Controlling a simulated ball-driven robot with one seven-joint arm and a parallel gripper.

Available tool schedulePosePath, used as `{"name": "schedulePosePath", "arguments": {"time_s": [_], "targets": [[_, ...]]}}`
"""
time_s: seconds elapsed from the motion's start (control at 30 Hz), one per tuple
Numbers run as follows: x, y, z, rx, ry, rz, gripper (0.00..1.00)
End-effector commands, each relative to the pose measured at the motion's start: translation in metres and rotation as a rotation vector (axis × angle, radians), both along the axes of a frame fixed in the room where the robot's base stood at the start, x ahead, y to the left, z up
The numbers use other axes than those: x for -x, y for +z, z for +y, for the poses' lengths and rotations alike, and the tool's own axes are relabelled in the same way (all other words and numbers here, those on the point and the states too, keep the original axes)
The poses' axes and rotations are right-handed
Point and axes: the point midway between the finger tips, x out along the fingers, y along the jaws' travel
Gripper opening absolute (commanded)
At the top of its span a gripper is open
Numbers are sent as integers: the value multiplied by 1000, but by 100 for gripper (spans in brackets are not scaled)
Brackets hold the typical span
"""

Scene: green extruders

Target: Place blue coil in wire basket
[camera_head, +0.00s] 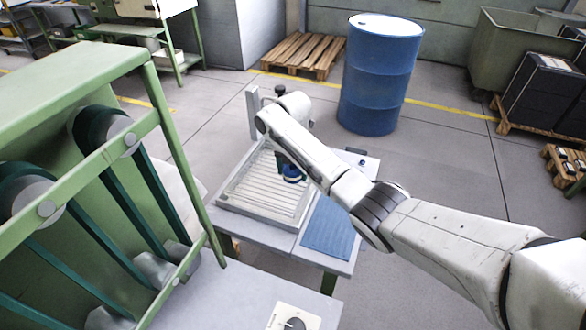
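A small round blue thing, which looks like the blue coil (291,173), shows over the grey ribbed tray (236,205) on the small table. My gripper (287,162) points down right at the coil; my forearm and wrist cover most of it. I cannot tell whether its fingers are open or shut on the coil, or whether the coil touches the tray. No clear wire mesh shows; the shallow tray with its raised rim and ribbed floor is the only basket-like thing near my gripper.
A blue mat (328,230) lies on the table right of the tray, with a small dark blue object (362,163) behind. A post (252,112) stands at the tray's back. A green machine frame (165,150) rises at left. A blue barrel (380,75) stands behind.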

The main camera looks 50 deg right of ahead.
Motion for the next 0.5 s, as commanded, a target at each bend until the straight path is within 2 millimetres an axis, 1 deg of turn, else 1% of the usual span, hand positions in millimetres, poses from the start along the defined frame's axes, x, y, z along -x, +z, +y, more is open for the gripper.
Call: {"name": "schedulePosePath", "arguments": {"time_s": [0.03, 0.07, 0.1, 0.33, 0.43, 0.5], "targets": [[0, 1, 0, 0, 0, 0, 75], [0, 1, 0, 0, 0, 0, 78], [0, 1, 0, 0, 0, 0, 78], [0, 3, 0, 1, 0, -1, 78], [-1, 9, 0, 1, 0, -4, 78], [-1, 18, 0, 1, 0, -4, 78]]}}
